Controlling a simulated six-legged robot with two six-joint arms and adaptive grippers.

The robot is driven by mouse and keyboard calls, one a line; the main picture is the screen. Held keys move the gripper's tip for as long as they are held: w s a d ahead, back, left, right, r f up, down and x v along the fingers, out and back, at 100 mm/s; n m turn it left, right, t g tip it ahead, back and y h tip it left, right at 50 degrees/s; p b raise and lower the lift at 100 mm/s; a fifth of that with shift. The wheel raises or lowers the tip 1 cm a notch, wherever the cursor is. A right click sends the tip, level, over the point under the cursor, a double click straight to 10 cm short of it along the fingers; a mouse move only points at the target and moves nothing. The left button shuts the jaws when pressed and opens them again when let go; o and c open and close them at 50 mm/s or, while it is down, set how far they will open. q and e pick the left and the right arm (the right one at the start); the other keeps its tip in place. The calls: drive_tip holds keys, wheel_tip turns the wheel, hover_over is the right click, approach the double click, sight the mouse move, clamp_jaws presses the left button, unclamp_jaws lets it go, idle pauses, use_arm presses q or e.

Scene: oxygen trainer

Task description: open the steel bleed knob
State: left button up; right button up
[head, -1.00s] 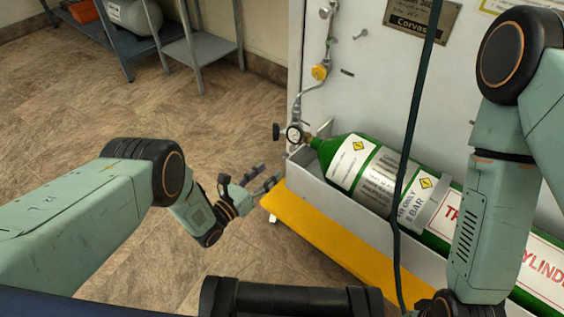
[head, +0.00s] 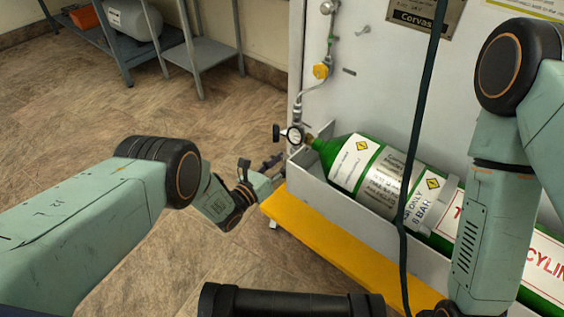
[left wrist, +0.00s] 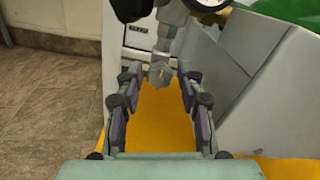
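The steel bleed knob (left wrist: 161,73) hangs below the regulator fittings in the left wrist view, a small grey faceted knob on a short stem. My left gripper (left wrist: 159,84) is open, with one finger on each side of the knob near the fingertips; I see no contact. In the head view my left gripper (head: 273,168) is beside the yellow plinth's left corner, below the gauge (head: 294,135). I cannot make out the knob clearly there. The green cylinder (head: 328,150) lies in a grey trough. My right gripper is not in view; only my right arm shows.
A black knob (head: 276,132) sticks out left of the gauge. The trough wall (head: 335,200) and yellow plinth (head: 320,240) are close to my left gripper. A dark hose (head: 410,160) hangs in front of the cylinder. Open floor lies to the left.

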use_arm(q)
clamp_jaws()
